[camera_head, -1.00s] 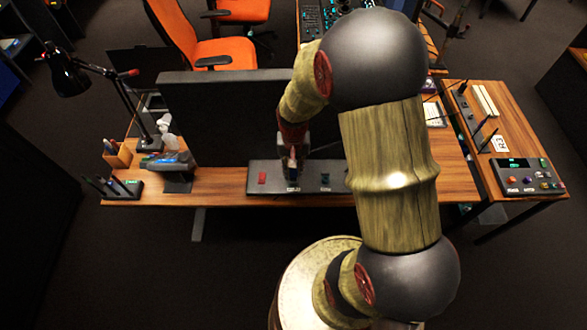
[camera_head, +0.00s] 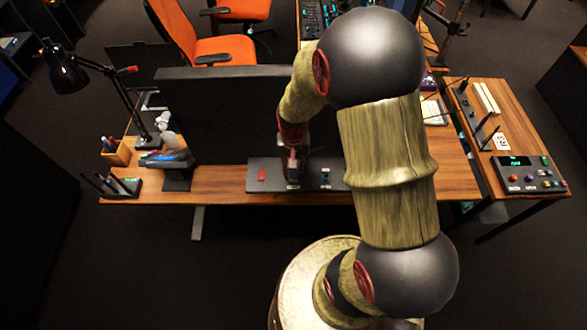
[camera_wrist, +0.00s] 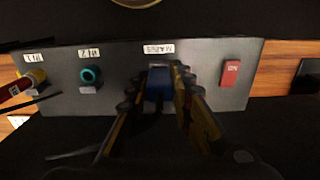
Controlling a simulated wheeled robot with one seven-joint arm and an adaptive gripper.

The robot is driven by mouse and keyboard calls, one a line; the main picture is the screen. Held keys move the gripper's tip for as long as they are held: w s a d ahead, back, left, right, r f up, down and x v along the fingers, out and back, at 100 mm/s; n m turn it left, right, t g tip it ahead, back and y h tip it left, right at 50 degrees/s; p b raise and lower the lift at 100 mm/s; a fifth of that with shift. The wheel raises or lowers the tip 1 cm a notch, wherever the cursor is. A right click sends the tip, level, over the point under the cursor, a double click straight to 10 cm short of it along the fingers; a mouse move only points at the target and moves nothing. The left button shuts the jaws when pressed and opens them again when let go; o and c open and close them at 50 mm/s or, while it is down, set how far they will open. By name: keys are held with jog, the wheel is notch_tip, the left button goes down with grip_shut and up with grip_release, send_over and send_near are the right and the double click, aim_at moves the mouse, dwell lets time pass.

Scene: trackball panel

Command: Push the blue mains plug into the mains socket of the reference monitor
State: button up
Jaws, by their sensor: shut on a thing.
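The blue mains plug (camera_wrist: 158,88) is between the fingers of my gripper (camera_wrist: 160,78) in the wrist view. The gripper is shut on it. The plug is at the socket position under the "MAINS" label on the dark connector panel (camera_wrist: 120,92) of the reference monitor (camera_head: 235,115). The fingers and plug cover most of the mains socket, so I cannot tell how deep the plug sits. In the head view my gripper (camera_head: 293,172) is over the panel, behind the monitor, and the plug is too small to make out clearly.
A red rocker switch (camera_wrist: 231,73) is right of the plug in the wrist view. A teal connector (camera_wrist: 90,75) and a yellow-and-red connector (camera_wrist: 33,80) are to the left. A lamp (camera_head: 68,75) and pen box (camera_head: 116,153) stand at the desk's left.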

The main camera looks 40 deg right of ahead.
jog(key=shift+f+b, duration=0.3)
jog(key=shift+f, duration=0.2)
jog(key=o, duration=1.1)
notch_tip(320, 180, up, 12)
jog(key=shift+r, duration=0.1)
dwell(0.4)
jog(key=shift+s+a, duration=0.1)
jog(key=shift+s, duration=0.1)
jog(key=s+a+r+n+t+b, duration=0.2)
jog(key=s+a+r, duration=0.2)
jog(key=s+a+r+n+t+b, duration=0.1)
jog(key=s+a+r+n+b, duration=0.1)
jog(key=s+a+r, duration=0.2)
jog(key=s+a+r+n+t+b, duration=0.2)
jog(key=s+a+r, duration=0.1)
jog(key=r, duration=0.2)
jog(key=shift+s+a+r+n+t, duration=0.3)
jog(key=shift+s+a+n, duration=0.1)
